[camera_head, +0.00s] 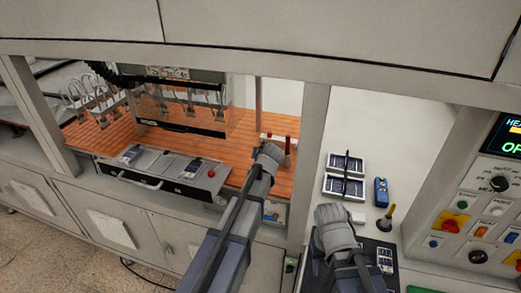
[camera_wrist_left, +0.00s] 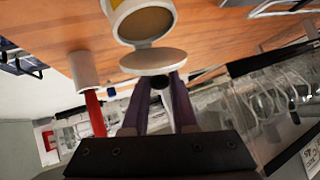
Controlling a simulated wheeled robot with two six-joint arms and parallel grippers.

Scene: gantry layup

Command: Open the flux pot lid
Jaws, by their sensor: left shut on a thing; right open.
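The flux pot (camera_wrist_left: 116,6) is at the top of the left wrist view, white with a yellow band. Its mouth is uncovered and shows a brown inside. The round white lid (camera_wrist_left: 153,61) stands tilted away from the mouth, close to one edge of the rim. My left gripper (camera_wrist_left: 162,84) is shut at the lid, on a small part whose details are hidden between the fingers. In the head view my left gripper (camera_head: 268,152) is over the wooden deck and hides the pot. My right gripper (camera_head: 334,214) is open over the right-hand counter, its fingers hard to make out.
A red-handled tool (camera_wrist_left: 96,114) in a white cylinder (camera_wrist_left: 84,70) stands beside the pot. The gantry head (camera_head: 180,105) with hoses is to the left over the wooden deck (camera_head: 105,140). Solar cell trays (camera_head: 344,175), a blue device (camera_head: 381,191) and a yellow-handled tool (camera_head: 386,219) are at right.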

